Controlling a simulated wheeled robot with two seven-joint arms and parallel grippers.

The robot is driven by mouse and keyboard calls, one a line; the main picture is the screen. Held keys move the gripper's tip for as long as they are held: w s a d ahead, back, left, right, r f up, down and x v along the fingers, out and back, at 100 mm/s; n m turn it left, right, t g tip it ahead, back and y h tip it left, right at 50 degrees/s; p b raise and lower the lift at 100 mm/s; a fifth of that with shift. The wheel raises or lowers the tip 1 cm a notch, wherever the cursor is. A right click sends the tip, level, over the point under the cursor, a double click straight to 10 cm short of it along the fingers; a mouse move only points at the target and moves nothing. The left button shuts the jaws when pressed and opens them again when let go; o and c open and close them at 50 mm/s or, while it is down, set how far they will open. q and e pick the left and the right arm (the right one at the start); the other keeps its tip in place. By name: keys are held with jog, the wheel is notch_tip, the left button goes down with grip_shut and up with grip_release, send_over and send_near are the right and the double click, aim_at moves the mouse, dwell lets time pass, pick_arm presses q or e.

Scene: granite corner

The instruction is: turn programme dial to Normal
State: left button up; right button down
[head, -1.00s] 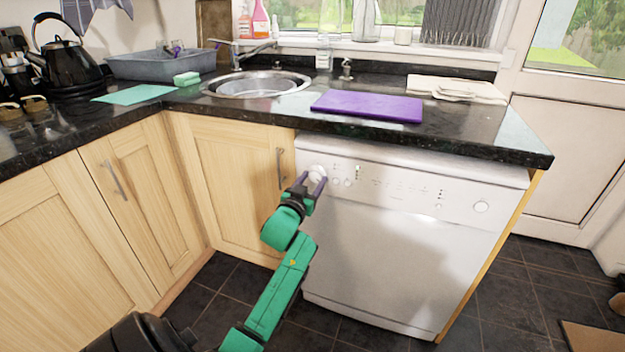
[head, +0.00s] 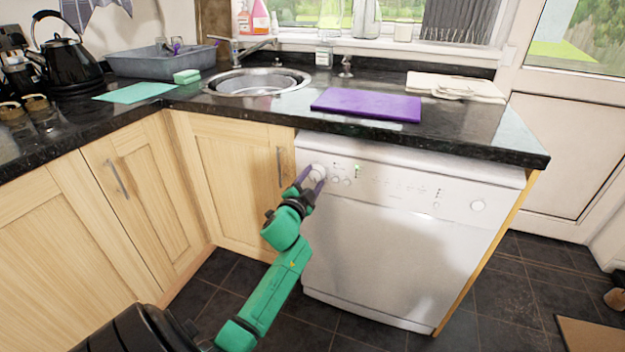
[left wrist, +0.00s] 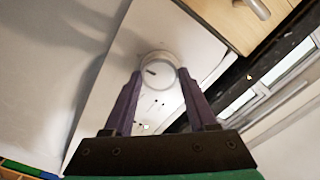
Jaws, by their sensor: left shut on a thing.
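The white dishwasher (head: 400,250) stands under the black worktop, with its control panel along the top front. The round white programme dial (head: 318,172) is at the panel's left end. It also shows in the left wrist view (left wrist: 157,71), with a short dark mark on its face. My left gripper (head: 312,178) is shut on the dial, with one purple finger on each side of it. The panel's lettering is too small to read, so I cannot tell which programme the mark points to. My right gripper is not in view.
A cupboard door handle (head: 280,167) is close to the left of my gripper. The worktop edge (head: 420,146) overhangs the panel. A purple board (head: 366,105) lies on the worktop. The floor before the dishwasher is clear.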

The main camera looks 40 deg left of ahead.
pick_arm(q)
jog(key=shift+m, duration=0.5)
jog(key=o, duration=1.4)
jog(key=shift+c, duration=0.2)
jog(key=v, duration=1.4)
jog(key=shift+s+p, duration=0.3)
jog(key=shift+p, duration=0.1)
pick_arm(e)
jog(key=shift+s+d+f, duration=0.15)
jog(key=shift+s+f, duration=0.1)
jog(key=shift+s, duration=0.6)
pick_arm(q)
jog(key=shift+d+f, duration=0.1)
jog(key=shift+d, duration=0.05)
